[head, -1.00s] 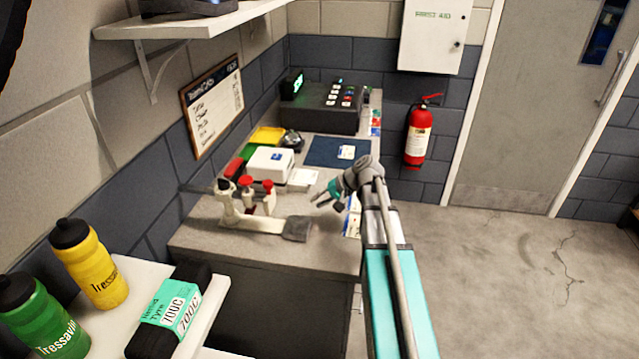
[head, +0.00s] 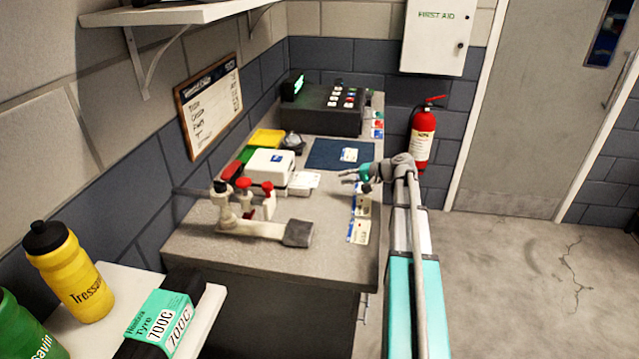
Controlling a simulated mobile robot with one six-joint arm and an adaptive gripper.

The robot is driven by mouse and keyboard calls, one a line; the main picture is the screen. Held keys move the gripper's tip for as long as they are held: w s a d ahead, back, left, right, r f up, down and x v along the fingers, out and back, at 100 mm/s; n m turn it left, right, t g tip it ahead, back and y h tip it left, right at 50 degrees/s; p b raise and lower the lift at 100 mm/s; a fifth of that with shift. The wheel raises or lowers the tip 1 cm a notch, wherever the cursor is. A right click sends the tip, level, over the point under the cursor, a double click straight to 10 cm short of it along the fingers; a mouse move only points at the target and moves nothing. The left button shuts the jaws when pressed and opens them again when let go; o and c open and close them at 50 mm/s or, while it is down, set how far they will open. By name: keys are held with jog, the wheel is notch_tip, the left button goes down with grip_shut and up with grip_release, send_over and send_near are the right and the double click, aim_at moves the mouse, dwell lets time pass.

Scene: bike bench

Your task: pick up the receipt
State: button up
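A small white paper slip (head: 304,181), which looks like the receipt, lies on the grey bench (head: 325,213) at the right side of a white box-shaped device (head: 268,167). Another small printed white slip (head: 349,155) lies on the dark blue mat (head: 325,150); I cannot tell for sure which slip is the receipt. My gripper (head: 354,179) is over the right part of the bench, to the right of the first slip and just in front of the mat. Its fingers look apart and empty.
A clamp-like tool with red knobs (head: 243,195) lies at the front left of the bench. A dark console with buttons (head: 330,107) stands at the back. Printed cards (head: 358,231) lie along the right edge. A shelf with bottles (head: 68,272) is nearer, at lower left.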

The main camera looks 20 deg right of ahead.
aim_at(320, 191)
jog(key=shift+w+f, duration=0.1)
jog(key=shift+b+x, duration=1.9)
jog(key=shift+x, duration=2.95)
jog(key=shift+c, duration=0.3)
grip_shut()
jog(key=shift+a, duration=0.1)
jog(key=shift+s, duration=0.2)
jog(key=shift+w+r+p, duration=0.1)
jog(key=shift+r+p, duration=1.2)
jog(key=shift+r, duration=0.05)
